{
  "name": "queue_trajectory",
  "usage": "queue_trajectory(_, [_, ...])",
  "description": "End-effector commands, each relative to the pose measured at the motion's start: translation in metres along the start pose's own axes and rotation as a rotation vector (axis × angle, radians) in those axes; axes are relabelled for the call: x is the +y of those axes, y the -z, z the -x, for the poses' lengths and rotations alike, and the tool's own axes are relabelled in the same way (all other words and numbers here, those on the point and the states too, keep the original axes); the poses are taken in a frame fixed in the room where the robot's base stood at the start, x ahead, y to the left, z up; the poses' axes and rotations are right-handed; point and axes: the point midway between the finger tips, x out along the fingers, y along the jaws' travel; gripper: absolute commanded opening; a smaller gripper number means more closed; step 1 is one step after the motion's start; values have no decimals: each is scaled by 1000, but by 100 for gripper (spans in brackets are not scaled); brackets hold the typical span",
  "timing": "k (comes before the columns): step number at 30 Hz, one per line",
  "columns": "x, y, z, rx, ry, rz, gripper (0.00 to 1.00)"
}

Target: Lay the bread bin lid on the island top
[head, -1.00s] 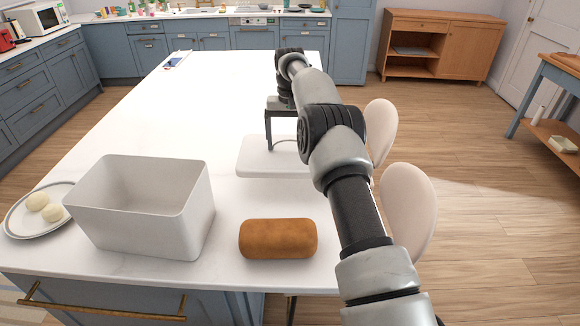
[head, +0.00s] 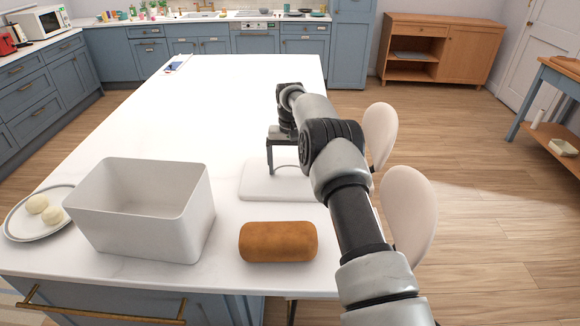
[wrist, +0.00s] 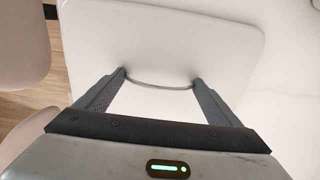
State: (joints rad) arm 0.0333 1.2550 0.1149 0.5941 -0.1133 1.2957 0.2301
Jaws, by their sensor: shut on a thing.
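The bread bin lid (head: 252,186) is a flat white slab with rounded corners and a thin grey bow handle. It lies level over the near right part of the white island top (head: 225,105), behind the loaf; I cannot tell whether it touches the top. My gripper (wrist: 160,80) is shut on the lid's handle, with a fingertip at each end of the bow in the wrist view. In the head view my arm hides the lid's right part. The white bread bin (head: 135,222) stands open and looks empty at the near left.
A brown loaf (head: 278,242) lies right of the bin, near the front edge. A plate (head: 17,226) with two pale round pieces is at the left. Two pale chairs (head: 408,215) stand along the right side. The island's middle and far parts are mostly clear.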

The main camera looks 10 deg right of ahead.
Motion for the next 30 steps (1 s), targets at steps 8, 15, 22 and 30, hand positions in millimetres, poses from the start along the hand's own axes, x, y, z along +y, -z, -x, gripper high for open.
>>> queue_trajectory(8, [0,0,-1,-1,0,0,100])
queue_trajectory(15, [0,1,14,3,0,0,100])
queue_trajectory(22, [0,1,63,5,0,1,100])
queue_trajectory(30, [0,0,111,1,0,1,100])
